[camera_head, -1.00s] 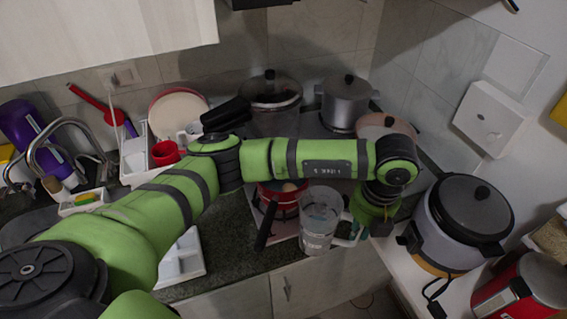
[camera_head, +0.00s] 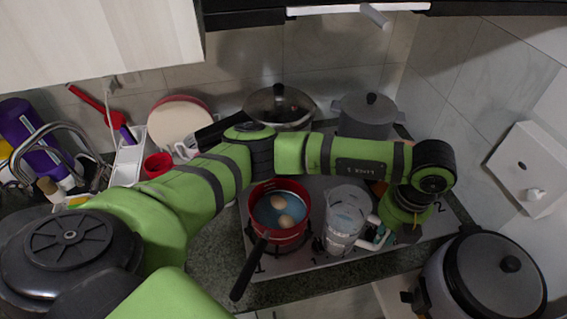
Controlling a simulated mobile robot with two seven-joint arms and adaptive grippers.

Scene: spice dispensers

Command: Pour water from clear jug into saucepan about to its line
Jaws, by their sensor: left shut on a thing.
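The clear jug (camera_head: 345,222) is upright to the right of the saucepan, with water visible in it. My left gripper (camera_head: 378,236) is shut on the jug's handle at its right side; the fingers are partly hidden. The red saucepan (camera_head: 279,236) sits on the stove at the front left, its dark handle pointing toward me. It holds water and two brown eggs (camera_head: 286,220). Its line cannot be made out. The jug is close beside the saucepan and not tilted over it. My right gripper is not in view.
A lidded pan (camera_head: 280,104) and a grey lidded pot (camera_head: 368,116) stand at the back of the stove (camera_head: 300,262). A rice cooker (camera_head: 490,280) is at the lower right. A dish rack with a red cup (camera_head: 158,165) is at the left.

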